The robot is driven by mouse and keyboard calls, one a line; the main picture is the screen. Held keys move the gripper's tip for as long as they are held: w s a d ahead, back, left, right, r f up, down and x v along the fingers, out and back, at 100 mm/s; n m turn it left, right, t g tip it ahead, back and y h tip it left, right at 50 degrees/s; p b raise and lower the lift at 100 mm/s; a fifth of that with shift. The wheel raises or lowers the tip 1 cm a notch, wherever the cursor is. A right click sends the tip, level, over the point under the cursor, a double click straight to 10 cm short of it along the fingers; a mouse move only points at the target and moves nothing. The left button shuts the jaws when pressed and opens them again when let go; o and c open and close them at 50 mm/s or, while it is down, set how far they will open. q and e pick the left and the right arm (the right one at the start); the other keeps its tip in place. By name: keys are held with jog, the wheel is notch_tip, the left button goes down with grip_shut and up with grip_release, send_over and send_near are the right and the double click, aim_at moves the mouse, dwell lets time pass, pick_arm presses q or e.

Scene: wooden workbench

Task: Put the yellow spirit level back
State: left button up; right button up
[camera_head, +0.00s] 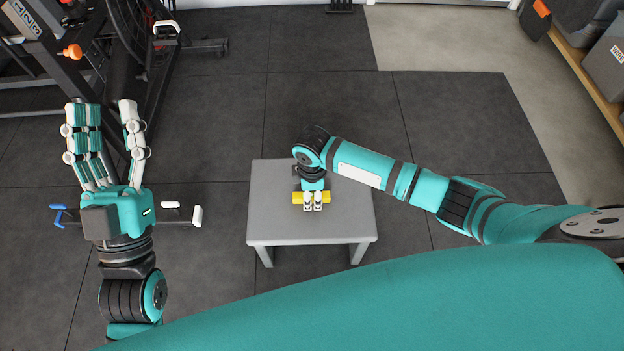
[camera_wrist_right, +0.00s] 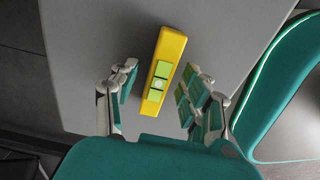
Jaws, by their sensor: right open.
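The yellow spirit level (camera_head: 299,197) lies on the small grey table (camera_head: 272,220) in the head view. In the right wrist view the yellow spirit level (camera_wrist_right: 173,48) shows green vial windows and lies between the spread fingers. My right gripper (camera_head: 313,205) is over the level; in the wrist view the right gripper (camera_wrist_right: 158,95) is open, with a gap visible on both sides of the level. My left gripper (camera_head: 107,118) is at the left, away from the table, with its fingers extended upward and spread apart, holding nothing.
A dark rack or machine (camera_head: 75,55) stands at the upper left. Grey boxes (camera_head: 607,70) sit on a wooden shelf at the upper right. The dark tiled floor (camera_head: 220,130) around the table is mostly clear.

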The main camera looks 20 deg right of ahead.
notch_tip(320, 180, up, 6)
jog(key=p, duration=0.2)
jog(key=shift+r+p, duration=0.1)
jog(key=shift+p, duration=0.2)
jog(key=s+a+r+m+t+y+p, duration=0.1)
jog(key=s+a+r+t+y+p, duration=0.15)
jog(key=a+r, duration=0.4)
notch_tip(320, 180, up, 9)
jog(key=m+t+y, duration=0.3)
jog(key=m+t, duration=0.4)
jog(key=m, duration=0.1)
send_over(312, 195)
jog(key=s+a, duration=0.4)
jog(key=a, duration=0.1)
pick_arm(q)
notch_tip(312, 195, down, 19)
jog(key=w+a+g+y, duration=0.1)
jog(key=g+y, duration=0.3)
jog(key=g, duration=0.8)
jog(key=shift+a+n+g, duration=0.3)
jog(key=shift+a+g, duration=0.1)
jog(key=shift+a, duration=0.35)
pick_arm(e)
jog(key=s+d+r+m+t+h, duration=0.1)
jog(key=d+r+m+t+h, duration=0.2)
jog(key=d+r, duration=0.2)
jog(key=d, duration=0.2)
jog(key=shift+s+d+r, duration=0.3)
jog(key=shift+s+r, duration=0.05)
